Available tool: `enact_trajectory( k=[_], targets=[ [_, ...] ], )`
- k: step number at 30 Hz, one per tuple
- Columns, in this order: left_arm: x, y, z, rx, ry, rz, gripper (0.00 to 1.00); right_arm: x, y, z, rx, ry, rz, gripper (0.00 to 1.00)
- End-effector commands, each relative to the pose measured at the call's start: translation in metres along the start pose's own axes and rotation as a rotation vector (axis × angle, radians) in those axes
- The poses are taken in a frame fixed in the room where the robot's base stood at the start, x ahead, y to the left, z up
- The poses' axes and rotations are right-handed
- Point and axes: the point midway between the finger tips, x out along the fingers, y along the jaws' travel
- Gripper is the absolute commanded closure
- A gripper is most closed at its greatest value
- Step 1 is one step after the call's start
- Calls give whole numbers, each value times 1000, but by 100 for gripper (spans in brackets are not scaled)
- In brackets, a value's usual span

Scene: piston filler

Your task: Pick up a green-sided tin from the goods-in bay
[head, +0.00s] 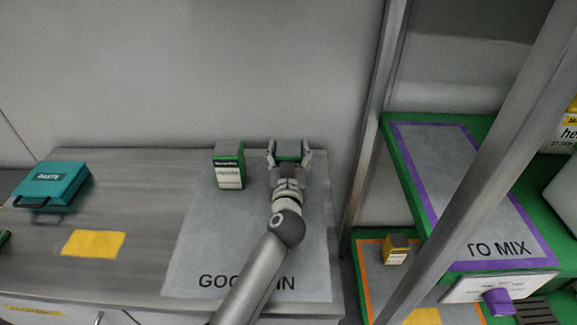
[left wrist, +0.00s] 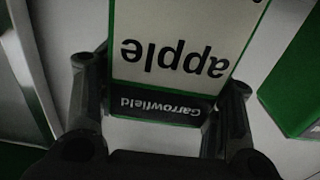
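A green-sided tin (head: 291,146) with a grey top stands at the back of the goods-in mat (head: 254,252). My left gripper (head: 289,158) reaches it from the front, with a finger on either side. In the left wrist view the tin's label (left wrist: 178,50) reads "apple" and "Garrowfield" upside down between the spread fingers. A slim gap shows beside the left-hand finger, so the fingers look open around the tin. A second green-sided tin (head: 229,165) stands to the left on the same mat, and its green side (left wrist: 303,80) shows in the left wrist view. My right gripper is out of view.
A teal case (head: 52,184) and a yellow patch (head: 93,244) lie on the table to the left. A metal post (head: 374,105) stands right of the mat. Beyond it are the TO MIX shelf (head: 455,172) and a small yellow-labelled tin (head: 397,250) lower down.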

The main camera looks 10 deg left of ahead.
Motion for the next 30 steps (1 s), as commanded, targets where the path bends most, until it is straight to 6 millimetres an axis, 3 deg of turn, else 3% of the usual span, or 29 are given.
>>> enact_trajectory(
  k=[1,8,17,26,30],
  targets=[
    [0,0,0,0,0,0,54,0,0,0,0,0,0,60],
    [0,0,-2,0,5,1,82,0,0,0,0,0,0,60],
    [0,0,-4,0,4,1,82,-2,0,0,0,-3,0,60],
    [0,0,-27,0,6,1,82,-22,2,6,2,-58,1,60],
    [-3,2,-39,0,4,3,82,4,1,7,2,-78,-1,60]
  ],
)
